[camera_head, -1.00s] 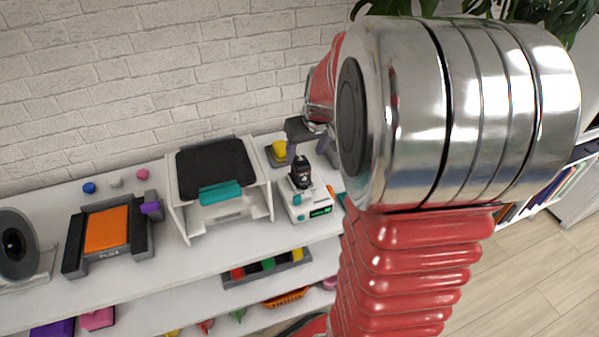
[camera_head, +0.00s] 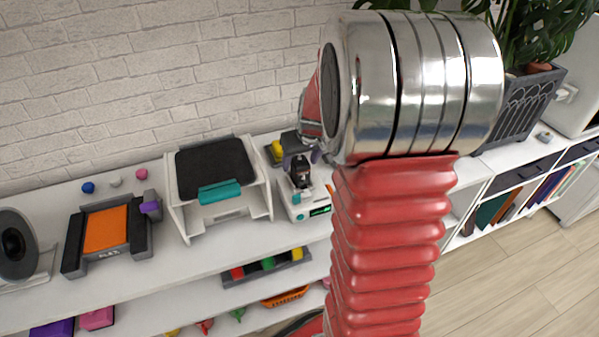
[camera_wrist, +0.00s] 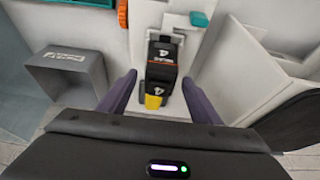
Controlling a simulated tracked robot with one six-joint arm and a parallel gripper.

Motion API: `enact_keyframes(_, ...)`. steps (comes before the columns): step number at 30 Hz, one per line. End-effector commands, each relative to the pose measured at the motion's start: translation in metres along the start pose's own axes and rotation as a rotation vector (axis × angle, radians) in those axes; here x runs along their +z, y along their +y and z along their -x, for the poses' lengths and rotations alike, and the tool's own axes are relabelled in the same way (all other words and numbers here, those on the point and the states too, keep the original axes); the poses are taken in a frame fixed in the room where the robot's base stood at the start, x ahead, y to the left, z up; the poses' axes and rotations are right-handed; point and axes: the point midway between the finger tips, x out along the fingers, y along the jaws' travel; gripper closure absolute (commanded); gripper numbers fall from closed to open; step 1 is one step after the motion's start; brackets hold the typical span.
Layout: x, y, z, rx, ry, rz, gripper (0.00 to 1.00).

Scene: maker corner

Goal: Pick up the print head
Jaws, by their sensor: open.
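The print head (camera_wrist: 161,62) looks like a small black block with an orange band and a yellow end. In the wrist view it lies between my fingers, with a visible gap on each side. In the head view the black print head (camera_head: 301,172) is on the white station (camera_head: 316,211), which has a teal button and a display. My gripper (camera_wrist: 159,80) is open, its two purple-grey fingers one on each side of the print head. In the head view my gripper (camera_head: 302,158) is over the station, partly hidden by my arm.
A white machine with a black lid (camera_head: 213,167) stands left of the station. A grey box (camera_wrist: 66,74) stands left of my fingers in the wrist view. A grey block with a yellow top (camera_head: 277,150) is behind the station. A brick wall (camera_head: 150,70) backs the shelf.

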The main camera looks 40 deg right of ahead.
Motion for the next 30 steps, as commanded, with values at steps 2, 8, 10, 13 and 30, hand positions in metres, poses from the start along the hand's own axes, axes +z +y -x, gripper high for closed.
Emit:
enact_keyframes(2, 0.0001, -0.0001, -0.0060, 0.000, -0.001, 0.000, 0.42)
enact_keyframes(8, -0.0001, 0.0002, -0.0089, 0.000, 0.001, -0.001, 0.42)
enact_keyframes(10, -0.0001, 0.0002, -0.0088, 0.000, 0.001, -0.001, 0.42)
enact_keyframes(13, -0.0001, 0.0003, -0.0087, 0.000, 0.001, -0.002, 0.42)
enact_keyframes(30, 0.0000, 0.0006, -0.0085, 0.000, 0.001, -0.002, 0.65)
